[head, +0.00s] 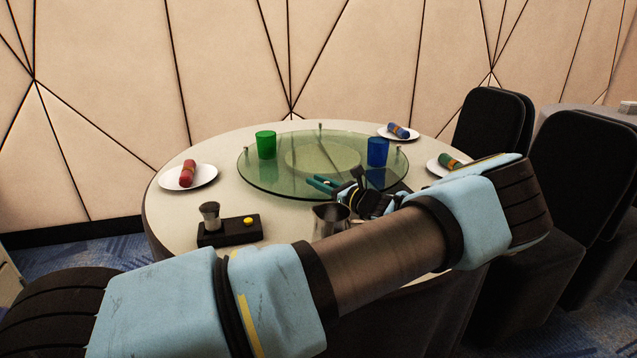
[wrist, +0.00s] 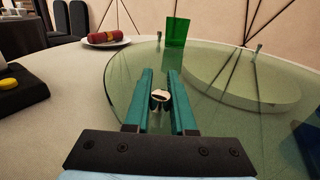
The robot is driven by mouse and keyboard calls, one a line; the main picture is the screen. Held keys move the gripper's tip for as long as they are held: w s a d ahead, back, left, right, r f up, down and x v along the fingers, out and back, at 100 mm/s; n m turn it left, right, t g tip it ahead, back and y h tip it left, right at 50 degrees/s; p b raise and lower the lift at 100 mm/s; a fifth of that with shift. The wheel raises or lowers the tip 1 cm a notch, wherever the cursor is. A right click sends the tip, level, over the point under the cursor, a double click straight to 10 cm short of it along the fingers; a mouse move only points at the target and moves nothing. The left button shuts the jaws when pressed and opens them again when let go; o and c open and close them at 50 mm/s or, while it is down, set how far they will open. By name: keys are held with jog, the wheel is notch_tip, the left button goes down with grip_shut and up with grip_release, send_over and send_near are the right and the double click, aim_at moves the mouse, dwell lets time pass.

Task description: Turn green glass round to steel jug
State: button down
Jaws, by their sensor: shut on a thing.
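The green glass (head: 265,145) stands upright at the far left of the round glass turntable (head: 262,180); the wrist view shows it too (wrist: 177,31), beyond my fingers. The steel jug (head: 330,218) stands on the table's near side, off the turntable, partly hidden by my arm. My gripper (head: 313,183) is at the turntable's near rim, just beyond the jug. In the wrist view its teal fingers (wrist: 160,76) are shut on a small steel knob (wrist: 160,97) on the rim. The jug is not in the wrist view.
A blue glass (head: 377,152) stands on the turntable's right side. Plates with rolled napkins (head: 188,175) lie around the table. A black tray with a brush and yellow button (head: 229,230) is at the near left. Dark chairs (head: 583,165) stand at right. More knobs (wrist: 258,50) rise from the rim.

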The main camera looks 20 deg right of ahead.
dwell(0.3)
jog(key=d, duration=0.1)
jog(key=s+d, duration=0.1)
jog(key=d, duration=0.1)
jog(key=shift+d+f+b, duration=0.1)
jog(key=shift+d+b, duration=0.1)
jog(key=shift+b, duration=0.15)
jog(key=c, duration=0.8)
grip_release()
jog(key=shift+a, duration=0.1)
jog(key=shift+o, duration=0.2)
jog(key=shift+s, duration=0.1)
jog(key=b+v, duration=0.1)
jog(key=v, duration=0.8)
jog(key=shift+s, duration=0.1)
jog(key=shift+b+v, duration=0.3)
jog(key=shift+v, duration=0.5)
jog(key=shift+c, duration=0.4)
